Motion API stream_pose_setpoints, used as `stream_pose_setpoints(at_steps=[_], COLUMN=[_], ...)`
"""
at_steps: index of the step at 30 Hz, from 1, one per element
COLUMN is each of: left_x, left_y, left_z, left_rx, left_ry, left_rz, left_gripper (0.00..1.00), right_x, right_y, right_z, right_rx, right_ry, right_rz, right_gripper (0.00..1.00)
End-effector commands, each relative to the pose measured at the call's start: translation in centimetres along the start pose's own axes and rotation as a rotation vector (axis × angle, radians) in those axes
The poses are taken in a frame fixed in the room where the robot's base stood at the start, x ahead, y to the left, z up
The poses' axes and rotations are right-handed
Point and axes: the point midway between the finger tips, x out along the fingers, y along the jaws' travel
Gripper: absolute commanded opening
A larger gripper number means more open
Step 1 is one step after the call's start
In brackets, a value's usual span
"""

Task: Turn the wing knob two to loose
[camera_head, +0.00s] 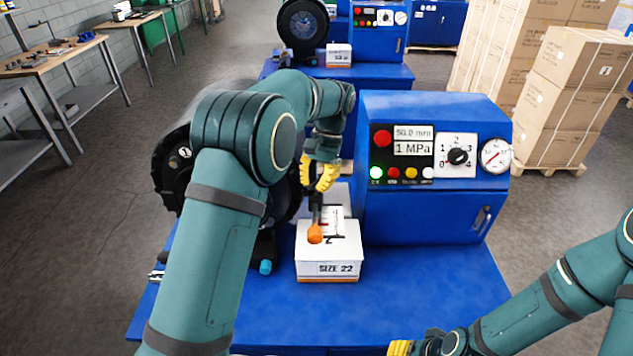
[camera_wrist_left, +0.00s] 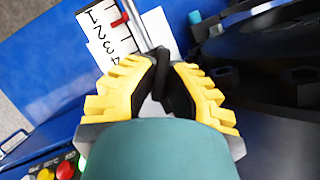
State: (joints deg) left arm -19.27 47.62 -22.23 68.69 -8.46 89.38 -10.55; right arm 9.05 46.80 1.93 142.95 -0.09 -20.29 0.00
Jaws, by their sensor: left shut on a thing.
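My left gripper (camera_head: 319,188) reaches down over the near machine's work area, and its yellow fingers are shut on a black part (camera_wrist_left: 161,84). This part looks like the wing knob, but the fingers hide most of it. In the left wrist view a thin metal rod (camera_wrist_left: 138,27) runs from it toward the top, past a white scale (camera_wrist_left: 103,35) with numbers and a red marker. In the head view a dark stem with an orange end (camera_head: 315,234) shows below the fingers. My right gripper (camera_head: 400,348) is mostly cut off at the bottom edge. Its fingers cannot be read.
A white block marked SIZE 22 (camera_head: 328,268) stands on the blue bench (camera_head: 430,290). The blue control cabinet (camera_head: 420,215) has a dial (camera_head: 458,156), lamps and a gauge (camera_head: 495,155). A round black press head (camera_head: 172,165) is partly behind my left arm. The bench's front right is clear.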

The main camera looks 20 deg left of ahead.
Motion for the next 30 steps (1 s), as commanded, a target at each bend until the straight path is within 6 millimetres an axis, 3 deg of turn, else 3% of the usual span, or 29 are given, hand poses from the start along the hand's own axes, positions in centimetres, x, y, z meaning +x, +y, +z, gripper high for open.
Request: stream_pose_setpoints(at_steps=[20,21,23,30], left_x=[0.18,0.18,0.16,0.06], left_y=[0.04,0.04,0.03,-0.10], left_z=[-0.02,-0.02,-0.02,0.01], left_rx=[-0.054,-0.054,-0.054,-0.056], left_ry=[-0.003,-0.003,-0.003,-0.001], left_rz=[0.024,0.024,0.023,0.022], left_gripper=[0.00,0.23,0.41,0.41], right_x=[0.02,0.02,0.02,0.01], right_y=[0.01,0.01,0.01,0.01], right_z=[0.00,0.00,0.00,0.00], right_rx=[0.000,0.000,0.000,0.000], right_ry=[0.000,0.000,0.000,0.000], right_rz=[0.000,0.000,0.000,0.000], right_gripper=[0.47,0.47,0.47,0.47])
